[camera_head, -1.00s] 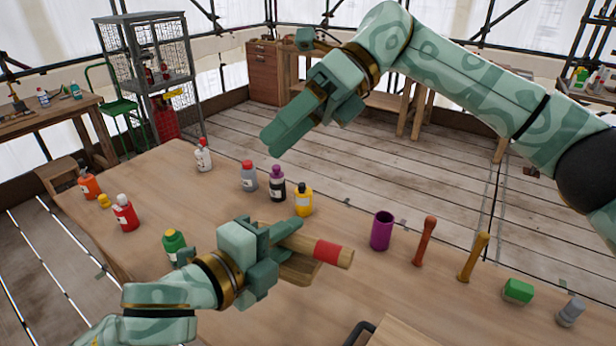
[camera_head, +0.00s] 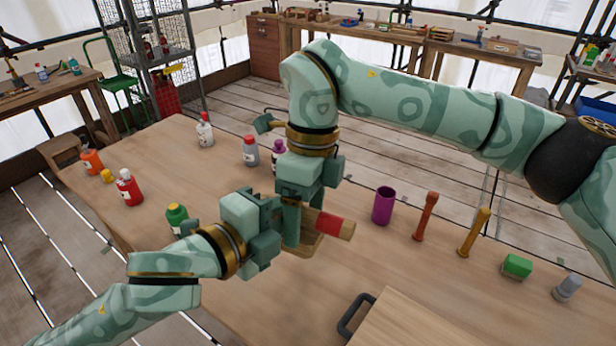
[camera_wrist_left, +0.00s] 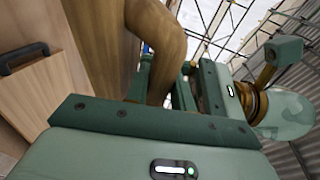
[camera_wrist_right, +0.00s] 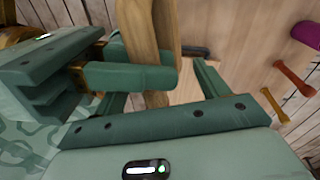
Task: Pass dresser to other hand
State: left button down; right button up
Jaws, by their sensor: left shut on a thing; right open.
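The dresser is a wooden tool with a red band (camera_head: 330,225) near its handle end. My left gripper (camera_head: 275,228) is shut on it and holds it above the table, with the banded end pointing right. In the left wrist view its wooden body (camera_wrist_left: 158,50) rises between the fingers. My right gripper (camera_head: 300,222) is open and points down over the dresser, just right of the left gripper, hiding its middle. In the right wrist view the dresser's wood (camera_wrist_right: 150,35) passes by the left finger, inside the open jaws; contact cannot be told.
On the table (camera_head: 400,275) stand a purple cup (camera_head: 383,206), a red-brown tool (camera_head: 425,216), a yellow tool (camera_head: 473,232), a green block (camera_head: 517,266) and a grey bottle (camera_head: 567,288). Several bottles stand at the left, including a red one (camera_head: 129,188). A board with a dark handle (camera_head: 355,316) lies at the front.

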jog(key=shift+s+a+f, duration=0.1)
jog(key=shift+s+f, duration=0.1)
jog(key=shift+f, duration=0.95)
jog(key=c, duration=1)
pick_arm(q)
jog(key=c, duration=1.1)
grip_release()
pick_arm(e)
jog(key=c, duration=0.3)
pick_arm(q)
jog(key=shift+r, duration=0.1)
pick_arm(e)
jog(key=shift+c, duration=0.2)
